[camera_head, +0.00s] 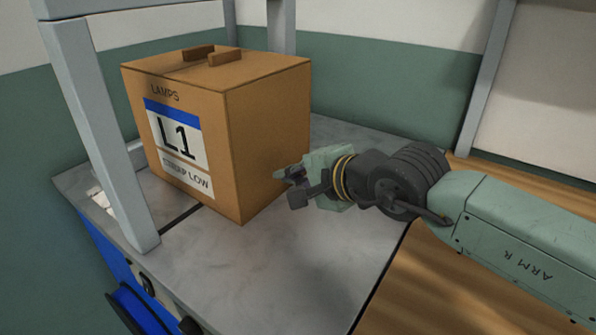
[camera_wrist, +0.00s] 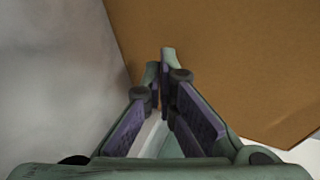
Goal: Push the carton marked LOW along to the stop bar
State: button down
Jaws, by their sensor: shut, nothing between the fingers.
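The brown carton (camera_head: 265,130) stands upright on the grey table, with two raised brown strips on top. Its front label reads LAMPS, L1 and a lower line ending in LOW. In the wrist view the carton (camera_wrist: 235,60) fills the upper right. My gripper (camera_head: 284,184) is at the carton's right face, low down, its fingers pointing at it. In the wrist view my gripper's fingertips (camera_wrist: 162,62) are together with nothing between them. I cannot tell whether they touch the carton. I cannot make out a stop bar for certain.
A grey frame post (camera_head: 100,130) stands at the table's front left, beside the carton. A dark line (camera_head: 181,217) crosses the grey tabletop (camera_head: 280,255) near that post. The tabletop is bare in front of the carton. Wooden floor (camera_head: 430,290) lies to the right.

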aim_at(268, 166)
dwell(0.3)
jog(key=shift+w+a+f+b, duration=0.25)
jog(key=shift+w+a+b, duration=0.3)
jog(key=shift+b, duration=0.3)
jog(key=w+a+b, duration=0.2)
jog(key=a+b, duration=0.1)
jog(key=shift+w+a+b, duration=0.15)
jog(key=shift+a+b, duration=0.15)
jog(key=shift+r, duration=0.1)
jog(key=shift+s+d+r+p, duration=0.1)
jog(key=shift+s+d+p, duration=0.25)
jog(key=shift+s+d, duration=0.35)
jog(key=shift+s+d+f+p, duration=0.1)
jog(key=shift+s+d+p, duration=0.3)
jog(key=shift+d, duration=0.55)
jog(key=shift+s+d+r+p, duration=0.1)
jog(key=shift+s+d+p, duration=0.15)
jog(key=shift+s+d, duration=0.5)
jog(key=shift+w, duration=0.1)
